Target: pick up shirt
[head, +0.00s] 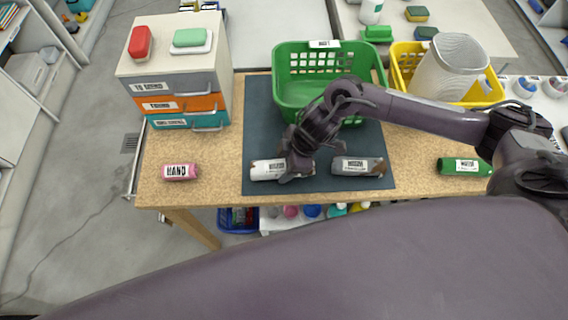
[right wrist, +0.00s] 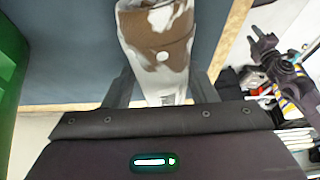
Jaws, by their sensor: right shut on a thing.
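A rolled shirt with white and brown patches (head: 265,171) lies on the dark mat, with a label on its side. My right gripper (head: 296,168) is down at its right end and shut on it. In the right wrist view the same patched roll (right wrist: 158,45) stands between the two fingers of my right gripper (right wrist: 153,90); its lower end is near the palm. What looks like my left gripper (right wrist: 263,42) hangs beyond the table edge in the right wrist view, with its fingers apart and empty. The head view does not show it.
A grey-brown roll (head: 358,167) lies right of the shirt. A pink roll (head: 181,172) and a green roll (head: 464,167) lie at the sides. A green basket (head: 300,92) stands behind, a yellow basket (head: 401,62) at right, and a drawer unit (head: 170,82) at left.

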